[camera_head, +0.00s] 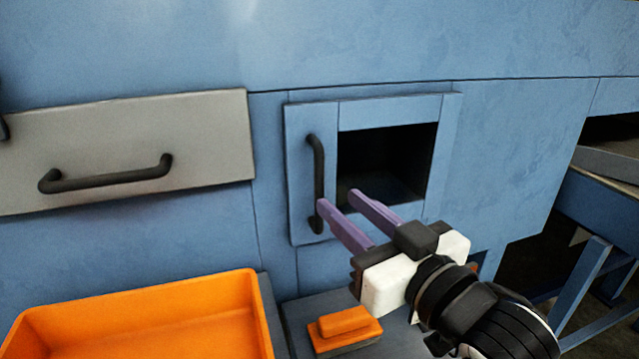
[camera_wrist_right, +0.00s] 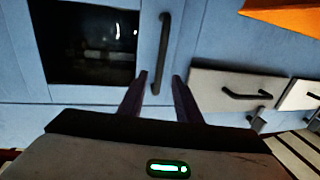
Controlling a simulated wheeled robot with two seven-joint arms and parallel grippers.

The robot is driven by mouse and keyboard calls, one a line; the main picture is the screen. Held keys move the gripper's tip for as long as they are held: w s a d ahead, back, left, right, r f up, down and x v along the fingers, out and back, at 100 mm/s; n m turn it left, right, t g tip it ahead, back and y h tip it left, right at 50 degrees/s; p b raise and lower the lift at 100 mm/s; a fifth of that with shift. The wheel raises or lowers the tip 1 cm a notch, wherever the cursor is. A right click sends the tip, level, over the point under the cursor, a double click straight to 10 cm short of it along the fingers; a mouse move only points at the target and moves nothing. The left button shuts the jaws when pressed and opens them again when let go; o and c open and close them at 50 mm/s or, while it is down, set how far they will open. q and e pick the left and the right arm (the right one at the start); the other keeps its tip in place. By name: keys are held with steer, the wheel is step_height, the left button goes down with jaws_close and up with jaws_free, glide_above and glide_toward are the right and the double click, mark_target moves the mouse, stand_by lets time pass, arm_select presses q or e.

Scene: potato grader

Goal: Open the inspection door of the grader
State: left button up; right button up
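The inspection door (camera_head: 300,150) is a blue framed panel with a dark square window or opening (camera_head: 385,165) and appears flush with the grader's blue front. Its black vertical bar handle (camera_head: 318,165) is on the door's left side. My right gripper (camera_head: 338,198) is open and empty, its two purple fingers pointing at the lower part of the handle. In the right wrist view, the handle (camera_wrist_right: 164,50) lines up with the gap between the fingertips (camera_wrist_right: 160,76); I cannot tell how far apart they are in depth. My left gripper is not in view.
A grey panel (camera_head: 210,130) with a black handle (camera_head: 105,178) is left of the door. An orange tray (camera_head: 140,300) stands at lower left. An orange block (camera_head: 343,322) lies on a grey surface below the door. A blue frame (camera_head: 590,290) stands at right.

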mark_target(322, 187)
steer(key=x, duration=0.8)
steer(key=shift+p, duration=0.35)
jaws_close()
